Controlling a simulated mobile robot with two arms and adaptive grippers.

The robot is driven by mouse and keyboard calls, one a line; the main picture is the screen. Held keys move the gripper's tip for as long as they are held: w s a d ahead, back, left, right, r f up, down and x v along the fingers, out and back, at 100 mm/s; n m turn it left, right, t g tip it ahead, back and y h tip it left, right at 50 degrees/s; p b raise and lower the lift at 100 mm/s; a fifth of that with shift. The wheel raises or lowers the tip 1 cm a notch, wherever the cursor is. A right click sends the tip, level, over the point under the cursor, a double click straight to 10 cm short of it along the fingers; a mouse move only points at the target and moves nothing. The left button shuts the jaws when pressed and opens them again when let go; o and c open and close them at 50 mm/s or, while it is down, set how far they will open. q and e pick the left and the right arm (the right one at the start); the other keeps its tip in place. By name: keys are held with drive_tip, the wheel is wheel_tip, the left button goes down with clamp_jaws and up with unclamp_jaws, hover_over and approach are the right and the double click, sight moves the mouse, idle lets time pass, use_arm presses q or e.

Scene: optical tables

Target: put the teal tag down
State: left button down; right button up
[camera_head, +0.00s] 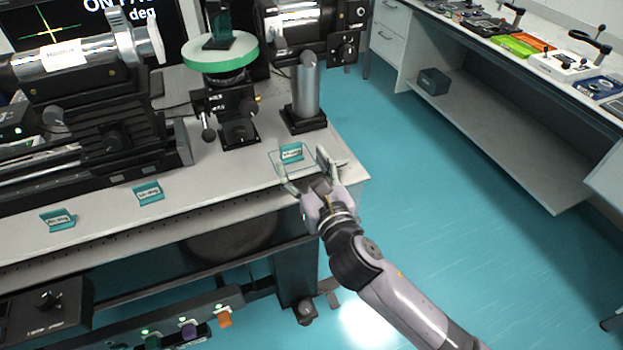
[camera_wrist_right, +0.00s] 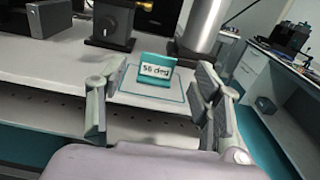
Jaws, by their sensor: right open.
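A teal tag (camera_head: 291,153) with a white label stands on the table near its right front corner. In the right wrist view the tag (camera_wrist_right: 155,75) reads "56 deg" and stands inside a thin marked outline. My right gripper (camera_head: 305,168) is open, with its fingers on either side of the tag and apart from it. In the right wrist view my gripper (camera_wrist_right: 158,108) has clear space between its fingers and the tag. My left gripper is not in view.
Two more teal tags, one in the middle (camera_head: 149,193) and one at left (camera_head: 58,220), stand along the table's front edge. A black post base (camera_head: 304,119) and a green-rimmed round stage (camera_head: 221,54) stand behind. Open floor (camera_head: 440,240) lies to the right.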

drive_tip(key=v, duration=0.4)
drive_tip(key=shift+s+d, duration=0.1)
drive_tip(key=shift+s, duration=0.3)
